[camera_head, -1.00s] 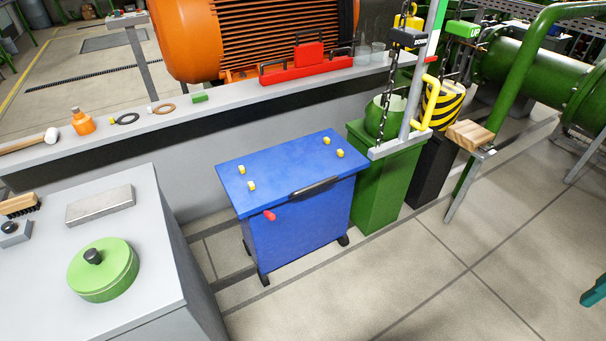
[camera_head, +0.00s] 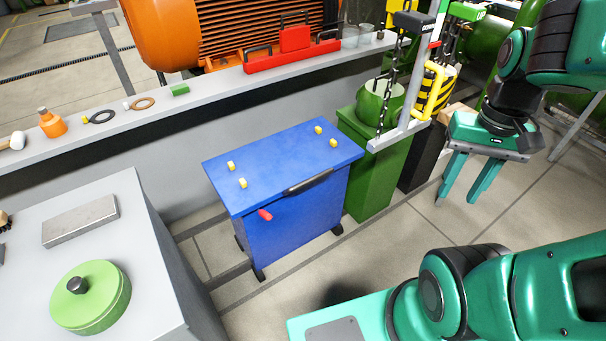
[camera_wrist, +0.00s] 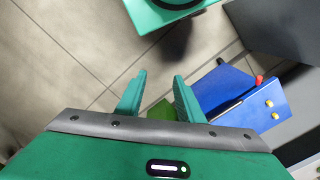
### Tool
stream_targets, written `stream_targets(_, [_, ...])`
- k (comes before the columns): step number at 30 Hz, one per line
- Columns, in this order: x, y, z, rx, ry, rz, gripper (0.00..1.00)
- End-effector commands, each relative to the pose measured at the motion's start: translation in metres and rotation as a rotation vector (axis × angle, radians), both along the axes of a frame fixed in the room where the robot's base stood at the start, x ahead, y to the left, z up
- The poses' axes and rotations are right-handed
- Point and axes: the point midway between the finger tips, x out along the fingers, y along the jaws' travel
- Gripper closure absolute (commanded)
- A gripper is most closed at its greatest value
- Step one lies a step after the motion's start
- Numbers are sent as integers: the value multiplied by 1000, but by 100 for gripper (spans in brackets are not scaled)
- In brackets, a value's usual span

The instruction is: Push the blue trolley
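The blue trolley (camera_head: 285,165) stands upright on the floor in the middle of the head view. It has a black handle (camera_head: 313,185) on its front top edge, a red knob (camera_head: 265,214) on its front and several yellow pegs on top. It also shows at the right of the wrist view (camera_wrist: 235,98). My gripper (camera_head: 462,198) is at the right in the head view, pointing down, to the right of the trolley and apart from it. Its fingers are spread with nothing between them; both also show in the wrist view (camera_wrist: 158,82).
A green pedestal (camera_head: 372,175) stands close on the trolley's right, with a hanging chain and yellow handle near it. A grey cabinet (camera_head: 150,235) with a green lidded pot (camera_head: 90,300) is on the left. A long bench (camera_head: 215,92) runs behind. Floor in front is partly clear.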

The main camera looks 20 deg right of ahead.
Motion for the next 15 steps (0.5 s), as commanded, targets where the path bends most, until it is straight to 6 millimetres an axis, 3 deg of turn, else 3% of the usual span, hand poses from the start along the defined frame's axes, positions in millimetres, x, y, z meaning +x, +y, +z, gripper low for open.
stream_targets(9, [-5,-1,5,-8,-14,-12,66])
stream_targets(11, [5,-2,5,-19,-15,-29,66])
stream_targets(15, [50,4,-1,-58,-24,-98,66])
